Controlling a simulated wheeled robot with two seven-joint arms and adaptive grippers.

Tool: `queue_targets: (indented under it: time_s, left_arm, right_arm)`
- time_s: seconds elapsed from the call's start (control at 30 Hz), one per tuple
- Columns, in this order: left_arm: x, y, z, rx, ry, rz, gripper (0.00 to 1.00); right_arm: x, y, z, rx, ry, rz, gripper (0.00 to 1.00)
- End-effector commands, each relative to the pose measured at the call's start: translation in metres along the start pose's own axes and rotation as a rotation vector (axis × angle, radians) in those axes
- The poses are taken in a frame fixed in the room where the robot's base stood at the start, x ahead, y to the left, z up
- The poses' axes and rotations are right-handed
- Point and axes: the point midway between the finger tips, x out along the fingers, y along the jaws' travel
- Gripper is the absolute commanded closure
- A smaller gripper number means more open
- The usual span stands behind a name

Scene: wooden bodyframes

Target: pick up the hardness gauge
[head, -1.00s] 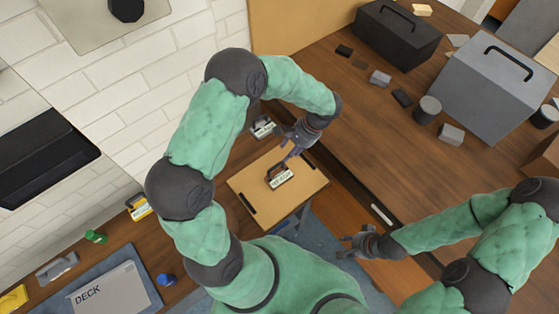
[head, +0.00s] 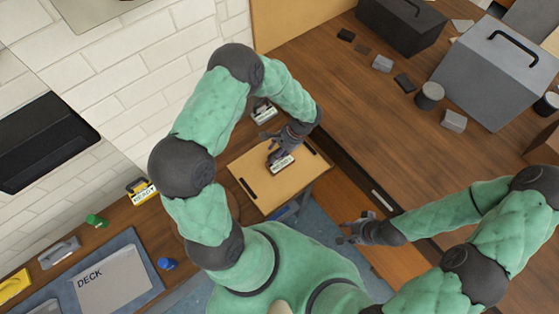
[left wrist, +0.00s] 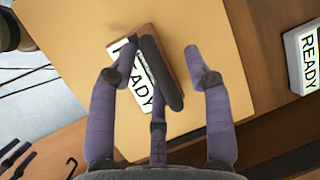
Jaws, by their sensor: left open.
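The hardness gauge appears to be the small brown device (head: 281,164) with a dark handle and a white READY label on the tan board (head: 258,192). In the left wrist view it lies tilted on the board, its dark handle (left wrist: 162,72) toward the camera. My left gripper (head: 274,147) is over it. In the left wrist view the open left gripper (left wrist: 158,65) has its purple fingers spread, with the handle between them; contact cannot be told. My right gripper (head: 345,233) is empty, its fingers apart, right of the board.
A similar READY device (head: 264,111) stands behind the board, and shows in the left wrist view (left wrist: 305,55). A yellow READY device (head: 142,191) stands on the left bench. Grey toolbox (head: 495,75), dark toolbox (head: 400,25) and several small blocks occupy the right bench.

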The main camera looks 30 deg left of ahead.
Motion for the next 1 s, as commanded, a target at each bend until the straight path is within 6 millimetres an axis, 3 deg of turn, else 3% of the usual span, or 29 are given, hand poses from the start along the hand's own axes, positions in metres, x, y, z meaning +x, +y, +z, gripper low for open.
queue_targets:
  time_s: [0.2,0.37,0.4,0.77,1.0]
  left_arm:
    - [0.001,0.0,0.0,-0.001,0.001,0.0,0.5]
    - [0.001,0.0,0.0,0.0,0.001,0.0,0.95]
    - [0.001,0.0,0.0,0.0,0.001,0.0,1.0]
    - [0.0,0.0,0.0,0.0,0.002,0.0,1.0]
    - [-0.013,-0.003,0.004,-0.001,0.004,0.0,1.0]
  right_arm:
    - [0.0,0.0,0.0,0.0,0.0,0.0,0.6]
    - [0.0,0.0,0.0,0.0,0.0,0.0,0.6]
    - [0.0,0.0,0.0,0.0,0.0,0.0,0.6]
    - [0.0,0.0,0.0,0.0,0.0,0.0,0.6]
    - [-0.002,-0.001,0.0,0.0,0.0,0.0,0.6]
